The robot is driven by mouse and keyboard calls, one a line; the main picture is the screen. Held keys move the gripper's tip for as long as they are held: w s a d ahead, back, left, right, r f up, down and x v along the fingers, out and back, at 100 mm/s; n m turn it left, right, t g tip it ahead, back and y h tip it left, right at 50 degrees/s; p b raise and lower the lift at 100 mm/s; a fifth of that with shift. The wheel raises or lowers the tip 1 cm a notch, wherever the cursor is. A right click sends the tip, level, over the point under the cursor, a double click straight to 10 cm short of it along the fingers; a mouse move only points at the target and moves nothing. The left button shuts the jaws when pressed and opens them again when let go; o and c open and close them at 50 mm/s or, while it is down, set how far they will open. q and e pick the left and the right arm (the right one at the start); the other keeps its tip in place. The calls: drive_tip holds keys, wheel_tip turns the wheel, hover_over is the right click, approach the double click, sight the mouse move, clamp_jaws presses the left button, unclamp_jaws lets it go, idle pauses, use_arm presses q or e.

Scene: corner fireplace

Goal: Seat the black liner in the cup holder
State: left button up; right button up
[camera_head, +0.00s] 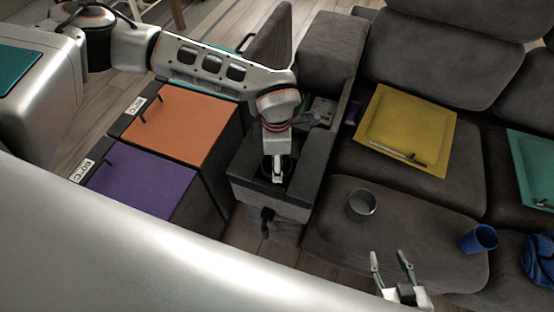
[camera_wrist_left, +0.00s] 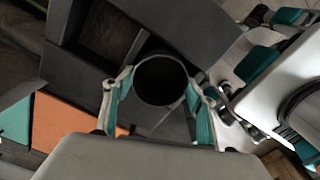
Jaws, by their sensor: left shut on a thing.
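The black liner (camera_wrist_left: 161,80) is a round, hollow dark cup between the teal-padded fingers of my left gripper (camera_wrist_left: 158,92) in the left wrist view. The fingers are shut on opposite sides of it. In the head view, my left gripper (camera_head: 277,172) points down at the front of the dark grey console (camera_head: 308,182), where the cup holder is. The gripper hides most of the holder. I cannot tell whether the liner is inside it or just above. My right gripper (camera_head: 392,268) is open and empty over the front of the sofa seat.
A grey metal cup (camera_head: 361,205) and a blue cup (camera_head: 479,239) are on the right seat. A yellow tray (camera_head: 405,130) lies behind them. Orange (camera_head: 185,122) and purple (camera_head: 143,186) lidded boxes stand left of the console. An open compartment (camera_wrist_left: 108,35) adjoins the holder.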

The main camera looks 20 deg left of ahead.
use_arm(q)
drive_tip(key=shift+f, duration=0.15)
drive_tip(key=o, duration=1.3)
use_arm(e)
drive_tip(key=shift+f, duration=0.25)
drive_tip(key=shift+s, duration=0.1)
use_arm(q)
wheel_tip(320, 180, up, 12)
drive_tip(key=p, duration=0.2)
use_arm(e)
drive_tip(key=shift+a+r, duration=0.25)
drive_tip(key=shift+r, duration=0.5)
